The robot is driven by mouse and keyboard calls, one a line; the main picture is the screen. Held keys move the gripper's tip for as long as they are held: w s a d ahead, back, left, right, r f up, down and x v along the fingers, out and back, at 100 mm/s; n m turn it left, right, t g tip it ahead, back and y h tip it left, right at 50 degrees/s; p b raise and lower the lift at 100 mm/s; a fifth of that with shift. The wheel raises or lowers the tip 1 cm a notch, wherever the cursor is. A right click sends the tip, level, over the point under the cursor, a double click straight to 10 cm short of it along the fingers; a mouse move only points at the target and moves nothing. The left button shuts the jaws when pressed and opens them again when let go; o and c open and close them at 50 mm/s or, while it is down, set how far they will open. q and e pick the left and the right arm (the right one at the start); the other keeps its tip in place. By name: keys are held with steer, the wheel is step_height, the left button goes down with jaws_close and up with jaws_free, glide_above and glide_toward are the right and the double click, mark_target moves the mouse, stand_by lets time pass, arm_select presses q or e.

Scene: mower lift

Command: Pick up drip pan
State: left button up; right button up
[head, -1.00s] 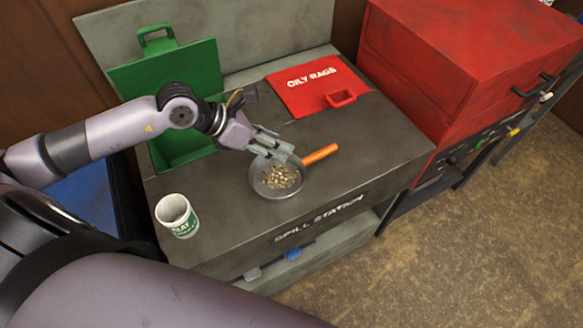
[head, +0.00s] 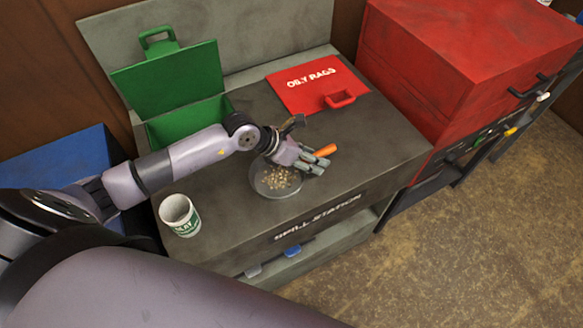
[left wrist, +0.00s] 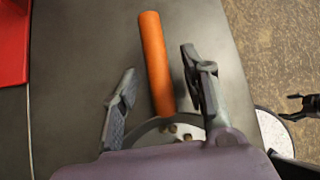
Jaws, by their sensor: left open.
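The drip pan (head: 275,181) is a round, shallow grey pan holding several small tan bits, with an orange handle (head: 326,150) pointing to the upper right. It rests on the dark spill station top. My left gripper (head: 319,166) is open above the near end of the handle and the pan's rim. In the left wrist view the orange handle (left wrist: 155,60) lies between the two open fingers, and part of the pan's rim shows below it. Whether the fingers are low enough to be level with the handle, I cannot tell.
A white and green cup (head: 180,216) stands at the left of the spill station (head: 370,150). Behind are an open green bin (head: 190,122) and a red oily rags lid (head: 300,85). A red cabinet (head: 450,60) stands at the right, a blue bin (head: 60,170) at the left.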

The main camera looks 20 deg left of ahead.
arm_select(q)
jaws_close()
stand_by(0.6)
stand_by(0.3)
